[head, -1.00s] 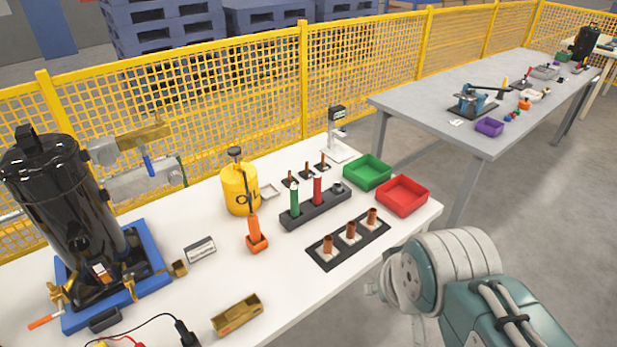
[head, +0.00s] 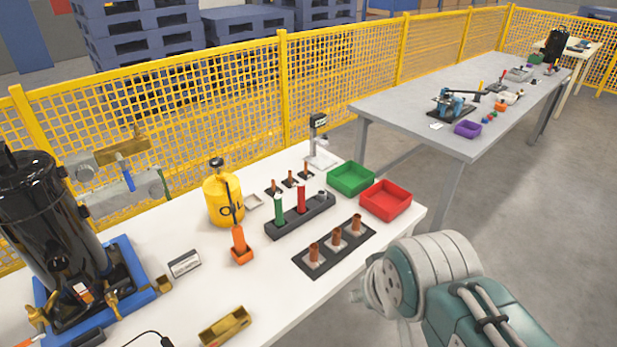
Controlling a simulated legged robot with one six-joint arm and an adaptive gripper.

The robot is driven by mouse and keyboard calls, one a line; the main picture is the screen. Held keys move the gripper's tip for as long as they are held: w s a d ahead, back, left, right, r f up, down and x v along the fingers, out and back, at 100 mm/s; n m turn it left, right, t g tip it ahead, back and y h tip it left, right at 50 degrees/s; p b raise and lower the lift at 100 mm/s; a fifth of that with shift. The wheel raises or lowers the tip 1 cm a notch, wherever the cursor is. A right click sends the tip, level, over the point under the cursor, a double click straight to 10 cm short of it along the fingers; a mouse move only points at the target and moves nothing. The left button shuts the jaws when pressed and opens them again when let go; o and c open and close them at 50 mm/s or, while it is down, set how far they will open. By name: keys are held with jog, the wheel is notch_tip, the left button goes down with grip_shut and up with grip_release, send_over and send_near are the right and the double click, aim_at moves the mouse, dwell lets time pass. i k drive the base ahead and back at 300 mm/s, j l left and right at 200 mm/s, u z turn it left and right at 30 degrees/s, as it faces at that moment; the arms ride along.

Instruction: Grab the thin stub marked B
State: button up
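Three thin copper-coloured stubs stand in small dark bases at the back of the white table, in the head view: a left one (head: 274,187), a middle one (head: 290,178) and a right one (head: 305,173). Their letters are too small to read, so I cannot tell which is B. Three thicker copper stubs (head: 336,241) stand on a black plate nearer the front edge. My arm shows at the lower right, beyond the table's front edge. My gripper cannot be made out, and the stubs are apart from my arm.
A dark rack (head: 316,213) with green and red cylinders stands between the stub rows. A green bin (head: 351,178), red bin (head: 386,200), scale (head: 319,150) and yellow oil can (head: 222,200) stand around. A yellow mesh fence (head: 225,110) runs behind; bare floor lies right.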

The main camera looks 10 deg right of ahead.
aim_at(291, 183)
jog(key=i+l+u, duration=0.2)
jog(key=i+l, duration=0.2)
jog(key=i, duration=0.3)
jog(key=i+l+u, duration=0.2)
jog(key=i+l, duration=0.25)
jog(key=i, duration=0.2)
